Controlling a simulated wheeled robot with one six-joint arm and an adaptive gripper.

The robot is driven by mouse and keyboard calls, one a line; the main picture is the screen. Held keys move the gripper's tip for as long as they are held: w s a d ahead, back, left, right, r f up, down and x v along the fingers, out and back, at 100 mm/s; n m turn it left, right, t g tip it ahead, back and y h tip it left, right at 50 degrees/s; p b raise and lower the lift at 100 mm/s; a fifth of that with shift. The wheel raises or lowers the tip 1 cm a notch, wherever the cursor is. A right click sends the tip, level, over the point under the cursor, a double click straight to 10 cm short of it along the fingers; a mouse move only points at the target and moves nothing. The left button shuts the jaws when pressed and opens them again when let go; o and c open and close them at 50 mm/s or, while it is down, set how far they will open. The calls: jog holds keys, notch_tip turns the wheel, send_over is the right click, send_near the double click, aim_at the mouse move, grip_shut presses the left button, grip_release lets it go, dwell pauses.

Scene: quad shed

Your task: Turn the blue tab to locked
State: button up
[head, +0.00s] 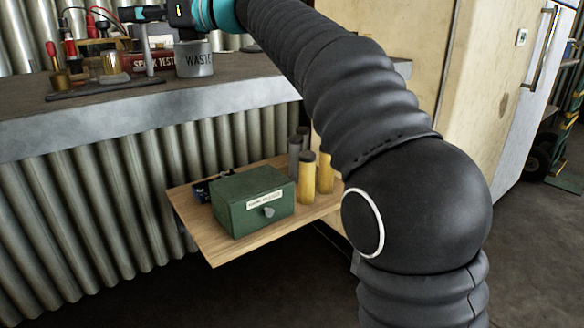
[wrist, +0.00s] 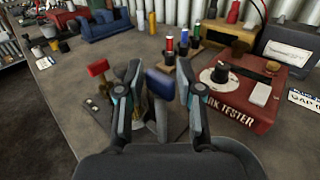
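The blue tab (wrist: 160,84) is in the wrist view, between the two fingers of my gripper (wrist: 159,70). The fingers stand apart on its left and right. The gaps beside the tab are narrow, and I cannot tell whether either finger touches it. A red tab (wrist: 97,68) sits to the left of the left finger. No locked mark is readable, and the part below the blue tab is mostly hidden by the gripper. In the head view my gripper (head: 140,13) is at the upper left, above the bench; the blue tab cannot be made out there.
A red spark tester (wrist: 238,92) stands right of my gripper on the bench (wrist: 75,100). Several small coloured bottles stand behind. In the head view a grey waste can (head: 194,62) is close beneath my arm. A green box (head: 253,200) and yellow cylinders stand on a lower wooden shelf (head: 225,248).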

jog(key=p+v, duration=0.2)
jog(key=v, duration=1.2)
jog(key=s+d+f+n+h+p, duration=0.3)
jog(key=s+d+f+n+h, duration=0.2)
jog(key=f, duration=0.4)
jog(key=s+d+f+n+t+h+p, duration=0.1)
jog(key=s+d+f+n+h+p, duration=0.3)
jog(key=s+f, duration=0.5)
jog(key=d+n+h, duration=0.2)
jog(key=shift+d+f, duration=0.3)
jog(key=shift+d, duration=0.1)
